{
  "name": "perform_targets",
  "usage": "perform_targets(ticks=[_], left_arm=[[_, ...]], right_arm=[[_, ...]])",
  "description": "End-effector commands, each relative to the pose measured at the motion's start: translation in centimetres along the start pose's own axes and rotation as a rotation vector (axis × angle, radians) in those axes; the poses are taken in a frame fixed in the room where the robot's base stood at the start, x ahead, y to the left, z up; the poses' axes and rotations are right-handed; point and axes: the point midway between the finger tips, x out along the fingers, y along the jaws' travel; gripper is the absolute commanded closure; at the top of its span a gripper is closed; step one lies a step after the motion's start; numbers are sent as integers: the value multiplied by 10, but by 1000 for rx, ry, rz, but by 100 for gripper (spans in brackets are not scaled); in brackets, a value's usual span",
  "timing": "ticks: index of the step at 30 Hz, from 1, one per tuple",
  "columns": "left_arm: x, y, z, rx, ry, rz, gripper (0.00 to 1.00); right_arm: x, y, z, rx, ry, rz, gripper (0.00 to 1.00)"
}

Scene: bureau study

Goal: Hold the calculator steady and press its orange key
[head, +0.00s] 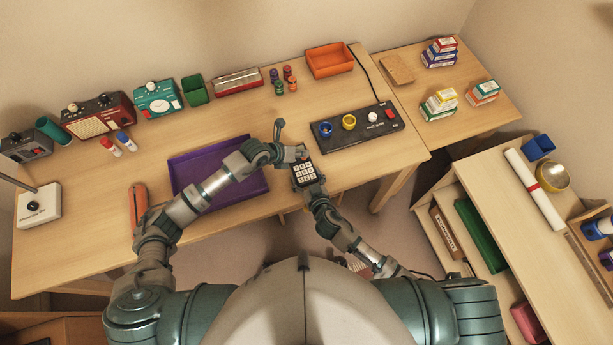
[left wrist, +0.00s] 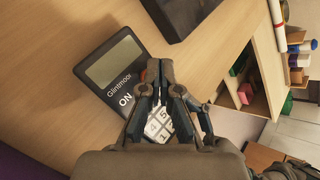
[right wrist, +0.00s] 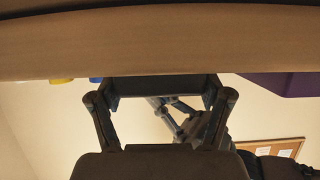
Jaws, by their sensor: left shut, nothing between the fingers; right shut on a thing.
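The calculator (head: 305,173) is dark with white keys and lies at the desk's front edge. In the left wrist view its grey screen (left wrist: 115,66) and some white keys (left wrist: 158,124) show. A sliver of orange, likely the orange key (left wrist: 143,75), shows beside my left fingers; the rest is hidden. My left gripper (head: 299,155) is shut and empty, its tips over the calculator's upper part; I cannot tell whether they touch a key. My right gripper (head: 313,188) is shut on the calculator's near end.
A purple tray (head: 255,187) lies left of the calculator, under my left arm. A black panel with knobs (head: 385,138) stands just right. Radios and boxes line the back.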

Motion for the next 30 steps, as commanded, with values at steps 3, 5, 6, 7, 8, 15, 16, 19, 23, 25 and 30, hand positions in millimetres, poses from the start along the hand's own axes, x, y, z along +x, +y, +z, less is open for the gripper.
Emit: perform_targets(ticks=[3, 5, 6, 7, 8, 15, 16, 19, 23, 25, 30], left_arm=[[0, 0, 0, 0, 1, 0, 100], [1, 1, -1, 0, 1, 0, 100], [1, 1, -1, -1, 1, 0, 100], [1, 1, -1, -1, 1, 0, 100], [1, 1, -1, -1, 1, 0, 100], [2, 2, -2, -1, 1, 1, 100], [1, 1, -1, 0, 1, 0, 100], [-1, -1, 1, 0, 1, 0, 100], [-5, -4, 3, 0, 2, 1, 100], [-6, -4, 4, 0, 1, 1, 100], [-6, -4, 4, 0, 1, 1, 100]], right_arm=[[0, 0, 3, 0, -5, 1, 64], [0, 0, 3, 0, -5, 1, 64], [0, 0, 3, 0, -5, 1, 64], [0, 0, 3, 0, -5, 1, 64], [0, 0, 3, 0, -5, 1, 64], [0, 0, 2, 0, -5, 1, 64], [0, 0, 3, 0, -5, 1, 64], [0, 0, 2, 0, -5, 1, 64], [0, 0, 3, 0, -5, 1, 64], [0, 0, 2, 0, -5, 1, 64], [0, 0, 2, 0, -5, 1, 64]])
